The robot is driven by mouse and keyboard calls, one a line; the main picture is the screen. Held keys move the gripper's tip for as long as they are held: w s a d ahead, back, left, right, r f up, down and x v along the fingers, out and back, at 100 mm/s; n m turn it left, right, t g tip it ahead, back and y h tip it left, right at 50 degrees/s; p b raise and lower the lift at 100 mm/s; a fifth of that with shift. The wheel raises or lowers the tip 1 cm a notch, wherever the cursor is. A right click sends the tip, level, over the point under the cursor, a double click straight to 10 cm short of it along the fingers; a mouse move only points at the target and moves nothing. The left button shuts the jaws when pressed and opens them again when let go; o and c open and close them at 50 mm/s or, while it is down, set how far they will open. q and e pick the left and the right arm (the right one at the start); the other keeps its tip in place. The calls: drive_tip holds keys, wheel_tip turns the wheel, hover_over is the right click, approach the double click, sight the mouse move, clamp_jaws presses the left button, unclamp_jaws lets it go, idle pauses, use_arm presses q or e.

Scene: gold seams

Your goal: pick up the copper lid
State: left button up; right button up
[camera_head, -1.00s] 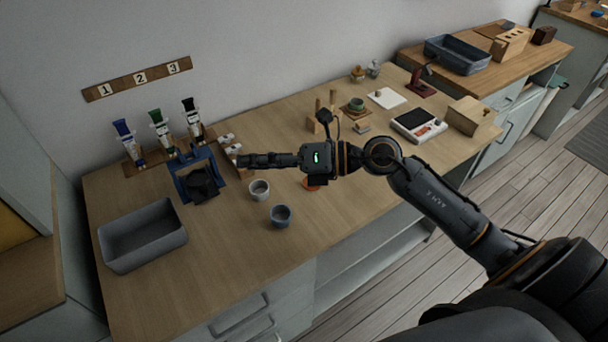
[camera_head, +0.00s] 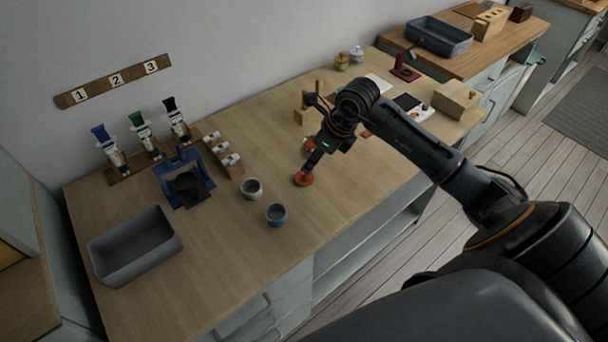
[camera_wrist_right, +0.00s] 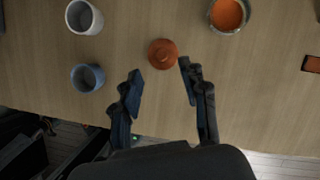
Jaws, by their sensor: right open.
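The copper lid (camera_head: 303,180) lies on the wooden table in the head view, near the front edge and right of the two cups. In the right wrist view the lid (camera_wrist_right: 162,53) is a round orange-brown disc with a small knob, just beyond my fingertips. My right gripper (camera_head: 309,165) points down over it from behind. In the right wrist view my right gripper (camera_wrist_right: 161,77) is open and empty, its two dark fingers spread toward the lid's near side. My left gripper is not in view.
A white cup (camera_head: 251,189) and a blue cup (camera_head: 276,214) stand left of the lid. In the wrist view, a bowl with orange contents (camera_wrist_right: 228,14) stands at upper right. A grey bin (camera_head: 135,247) and a blue stand (camera_head: 184,177) are further left.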

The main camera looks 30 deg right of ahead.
sight(304, 176)
drive_tip(key=shift+p+x, duration=0.8)
drive_tip(key=shift+x, duration=2.35)
drive_tip(key=shift+d, duration=0.1)
drive_tip(key=c, duration=0.9)
